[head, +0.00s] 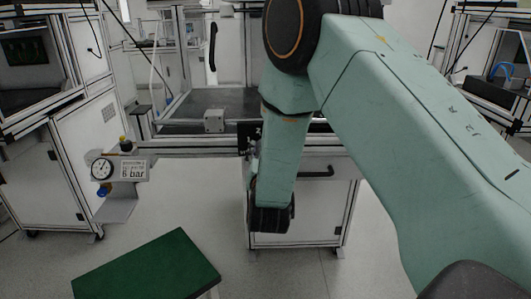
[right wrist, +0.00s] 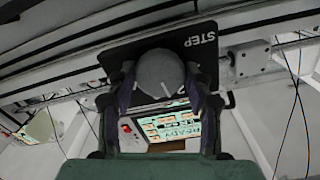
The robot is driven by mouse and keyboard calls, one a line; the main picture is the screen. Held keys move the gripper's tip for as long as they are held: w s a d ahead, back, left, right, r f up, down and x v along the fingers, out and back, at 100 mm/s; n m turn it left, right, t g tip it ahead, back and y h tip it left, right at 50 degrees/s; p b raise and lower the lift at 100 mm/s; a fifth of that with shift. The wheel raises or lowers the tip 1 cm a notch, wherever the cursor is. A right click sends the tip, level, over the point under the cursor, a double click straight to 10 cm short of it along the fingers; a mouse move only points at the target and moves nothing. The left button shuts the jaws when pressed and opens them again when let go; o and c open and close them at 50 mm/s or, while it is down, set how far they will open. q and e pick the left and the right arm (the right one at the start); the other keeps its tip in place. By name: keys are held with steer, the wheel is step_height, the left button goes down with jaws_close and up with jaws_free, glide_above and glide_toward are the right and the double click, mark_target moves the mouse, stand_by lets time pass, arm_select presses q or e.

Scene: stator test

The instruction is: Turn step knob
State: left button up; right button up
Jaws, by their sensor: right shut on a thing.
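The step knob (right wrist: 160,72) is a round grey knob on a black plate (right wrist: 205,30) marked STEP in the right wrist view. A pale line shows on its lower edge. My right gripper (right wrist: 159,84) is shut on the knob, one finger on each side of it. In the head view my right arm reaches in from the right and hides the knob. Part of the black plate (head: 243,138) shows beside the arm, on the front frame of the test station. My left gripper is not in view.
A lit display panel (right wrist: 172,124) with a red button lies beyond the knob in the right wrist view. In the head view a pressure gauge (head: 102,169) marked 6 bar is at left, and a green-topped table (head: 147,266) stands in front.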

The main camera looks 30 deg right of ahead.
steer(key=m, duration=0.6)
steer(key=shift+m, duration=0.3)
stand_by(0.4)
steer(key=o, duration=1.2)
steer(key=shift+v, duration=3.8)
steer(key=shift+d, duration=0.1)
